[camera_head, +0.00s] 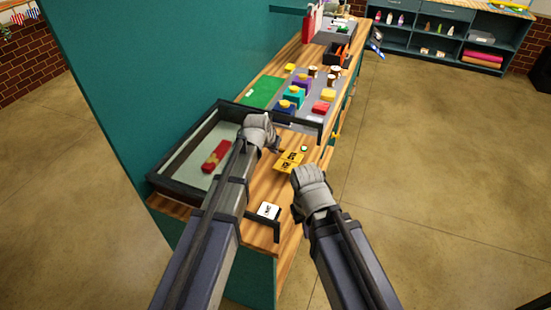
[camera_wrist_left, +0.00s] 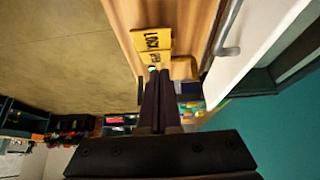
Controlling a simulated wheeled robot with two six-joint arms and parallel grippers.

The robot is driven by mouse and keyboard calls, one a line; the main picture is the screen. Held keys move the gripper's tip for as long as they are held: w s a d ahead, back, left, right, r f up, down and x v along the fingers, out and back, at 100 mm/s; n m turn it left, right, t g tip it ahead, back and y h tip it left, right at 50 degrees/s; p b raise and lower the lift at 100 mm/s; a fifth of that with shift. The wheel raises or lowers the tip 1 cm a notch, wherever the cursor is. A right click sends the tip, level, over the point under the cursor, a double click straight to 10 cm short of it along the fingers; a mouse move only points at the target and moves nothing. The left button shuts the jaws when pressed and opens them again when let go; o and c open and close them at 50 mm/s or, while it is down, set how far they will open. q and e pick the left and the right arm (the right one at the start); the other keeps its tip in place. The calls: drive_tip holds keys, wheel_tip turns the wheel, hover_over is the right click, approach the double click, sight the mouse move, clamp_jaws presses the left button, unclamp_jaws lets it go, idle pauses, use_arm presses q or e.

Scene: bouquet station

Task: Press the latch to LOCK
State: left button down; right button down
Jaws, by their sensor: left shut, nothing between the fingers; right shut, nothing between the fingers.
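A yellow two-part plate with dark lettering (camera_head: 290,161) lies on the wooden counter; it also shows in the left wrist view (camera_wrist_left: 152,40), just beyond my fingertips. The lettering looks like LOCK on one part; the other is too small to read. I cannot tell which piece is the moving latch. My left gripper (camera_head: 277,148) is shut and empty, close to the plate's left side; its fingers show in the left wrist view (camera_wrist_left: 158,75). I cannot tell whether they touch it. My right gripper (camera_head: 303,172) is shut and empty, right of the plate near the counter's edge.
A dark-framed case (camera_head: 165,183) holding a red item (camera_head: 216,155) stands left of my left arm. A white card (camera_head: 268,210) lies at the counter's near end. Several coloured boxes and a green mat (camera_head: 262,92) lie farther back. Open floor (camera_head: 430,180) is to the right.

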use_arm(q)
drive_tip(key=b, duration=0.8)
hover_over(278, 170)
wheel_tip(278, 170, down, 8)
drive_tip(key=shift+f, duration=0.2)
drive_tip(key=f+b, duration=0.3)
drive_tip(key=shift+s+f, duration=0.1)
drive_tip(key=shift+s, duration=0.15)
drive_tip(key=shift+s+a+f+b, duration=0.1)
drive_tip(key=shift+s+f+b, duration=0.05)
drive_tip(key=shift+f+b, duration=0.3)
drive_tip(key=shift+r, duration=0.15)
drive_tip(key=shift+s+f+b, duration=0.15)
drive_tip(key=shift+f+b, duration=0.15)
drive_tip(key=shift+b, duration=0.15)
drive_tip(key=shift+s+a+f+t+b, duration=0.1)
drive_tip(key=shift+s+f+t+b, duration=0.15)
drive_tip(key=shift+b, duration=0.25)
drive_tip(key=shift+f+t+b, duration=0.15)
drive_tip(key=shift+t+b, duration=0.2)
drive_tip(key=shift+b, duration=0.1)
drive_tip(key=f+t+b, duration=0.1)
drive_tip(key=b, duration=0.3)
drive_tip(key=s+f+t+h+b, duration=0.1)
drive_tip(key=f+t+b, duration=0.1)
drive_tip(key=b, duration=0.2)
drive_tip(key=shift+a+f, duration=0.2)
drive_tip(key=shift+f, duration=0.15)
drive_tip(key=shift+f+b, duration=0.1)
drive_tip(key=shift+b, duration=0.2)
